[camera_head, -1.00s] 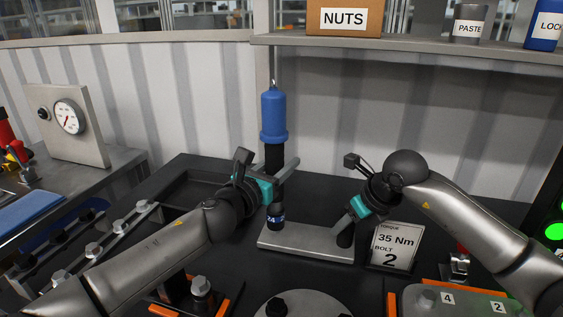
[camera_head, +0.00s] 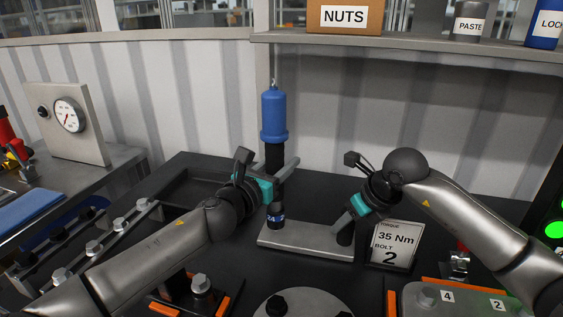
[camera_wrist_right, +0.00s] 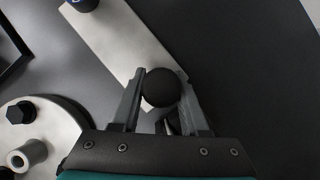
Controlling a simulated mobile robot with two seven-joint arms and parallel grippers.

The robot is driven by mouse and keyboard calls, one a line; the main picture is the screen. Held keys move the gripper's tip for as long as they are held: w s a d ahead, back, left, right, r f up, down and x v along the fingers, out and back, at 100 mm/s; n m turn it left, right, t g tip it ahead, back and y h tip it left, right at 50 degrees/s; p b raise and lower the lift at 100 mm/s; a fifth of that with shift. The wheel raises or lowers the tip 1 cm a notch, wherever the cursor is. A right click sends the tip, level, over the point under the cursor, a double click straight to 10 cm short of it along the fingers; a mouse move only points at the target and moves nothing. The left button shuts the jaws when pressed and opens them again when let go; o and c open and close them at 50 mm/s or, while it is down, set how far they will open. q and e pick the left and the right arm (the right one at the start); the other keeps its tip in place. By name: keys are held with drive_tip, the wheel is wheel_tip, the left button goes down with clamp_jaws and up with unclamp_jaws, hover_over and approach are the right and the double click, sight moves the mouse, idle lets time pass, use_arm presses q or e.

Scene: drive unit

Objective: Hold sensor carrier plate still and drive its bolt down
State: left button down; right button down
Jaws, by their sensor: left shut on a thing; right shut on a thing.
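The sensor carrier plate (camera_head: 300,239) is a flat grey bar lying on the black bench. It also shows in the right wrist view (camera_wrist_right: 117,42). A driver with a blue body (camera_head: 274,115), a black grip and a blue-banded socket stands upright over the plate's left end. The bolt is hidden under the socket. My right gripper (camera_wrist_right: 160,95) is shut on the black round-topped knob (camera_wrist_right: 161,87) at the plate's right end.
A torque card (camera_head: 393,246) reading 35 Nm, bolt 2 stands right of the plate. A round grey flange (camera_head: 300,305) with black bolts lies in front. A rail of bolts (camera_head: 92,248) runs at left. A shelf (camera_head: 430,43) overhangs the back right.

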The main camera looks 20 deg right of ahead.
sight(282, 147)
use_arm(q)
drive_tip(key=shift+f, duration=0.5)
idle(3.0)
drive_tip(key=shift+r, duration=2.3)
use_arm(e)
drive_tip(key=shift+c, duration=1.7)
unclamp_jaws()
drive_tip(key=shift+r, duration=0.1)
drive_tip(key=v, duration=1.1)
drive_tip(key=shift+s+r, duration=0.2)
drive_tip(key=shift+r, duration=0.15)
